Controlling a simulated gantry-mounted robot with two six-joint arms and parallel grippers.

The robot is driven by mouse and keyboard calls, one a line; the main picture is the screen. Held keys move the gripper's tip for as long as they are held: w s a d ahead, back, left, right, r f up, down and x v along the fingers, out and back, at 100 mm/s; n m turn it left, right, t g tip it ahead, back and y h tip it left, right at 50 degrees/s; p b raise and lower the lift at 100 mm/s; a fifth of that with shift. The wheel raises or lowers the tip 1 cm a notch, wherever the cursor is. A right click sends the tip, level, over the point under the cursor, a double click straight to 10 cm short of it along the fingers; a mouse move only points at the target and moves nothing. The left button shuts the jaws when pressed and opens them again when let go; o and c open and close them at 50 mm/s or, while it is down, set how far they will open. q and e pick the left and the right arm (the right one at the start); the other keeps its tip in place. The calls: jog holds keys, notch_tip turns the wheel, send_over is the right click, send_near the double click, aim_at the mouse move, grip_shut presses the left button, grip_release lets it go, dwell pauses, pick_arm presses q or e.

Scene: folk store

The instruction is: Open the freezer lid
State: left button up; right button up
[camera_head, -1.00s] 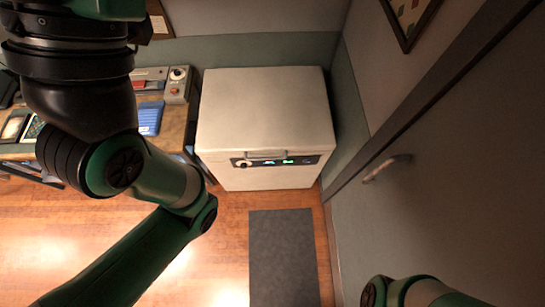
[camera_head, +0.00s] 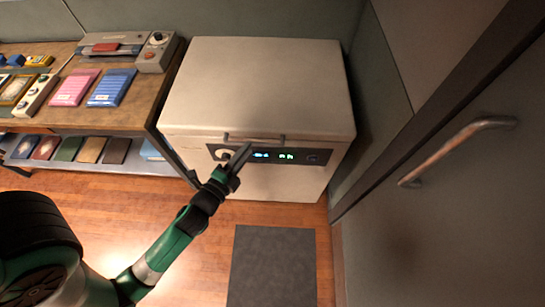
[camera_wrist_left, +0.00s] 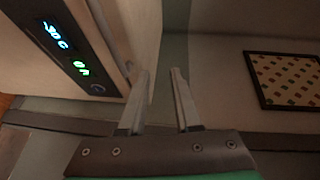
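The white chest freezer (camera_head: 262,90) stands against the back wall in the head view, with its lid (camera_head: 260,75) down. A thin handle (camera_head: 253,139) runs along the lid's front edge, above a dark control panel (camera_head: 300,156) with lit digits. My left gripper (camera_head: 242,158) is in front of the panel, just below the handle. In the left wrist view its two fingers (camera_wrist_left: 160,75) are apart with nothing between them. The lit panel (camera_wrist_left: 70,45) is at the left there. Contact with the handle cannot be told. My right gripper is out of view.
A wooden table (camera_head: 150,95) with blue and pink packets and devices stands left of the freezer. A door with a metal handle (camera_head: 455,150) is on the right. A grey mat (camera_head: 272,265) lies on the floor in front.

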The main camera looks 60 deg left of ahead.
pick_arm(q)
jog(key=g+b, duration=0.1)
jog(key=b, duration=0.1)
send_near(253, 145)
jog(key=shift+n, duration=0.3)
jog(key=x, duration=1.1)
jog(key=shift+f, duration=0.1)
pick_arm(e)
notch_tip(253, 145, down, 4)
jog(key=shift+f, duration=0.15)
pick_arm(q)
grip_shut()
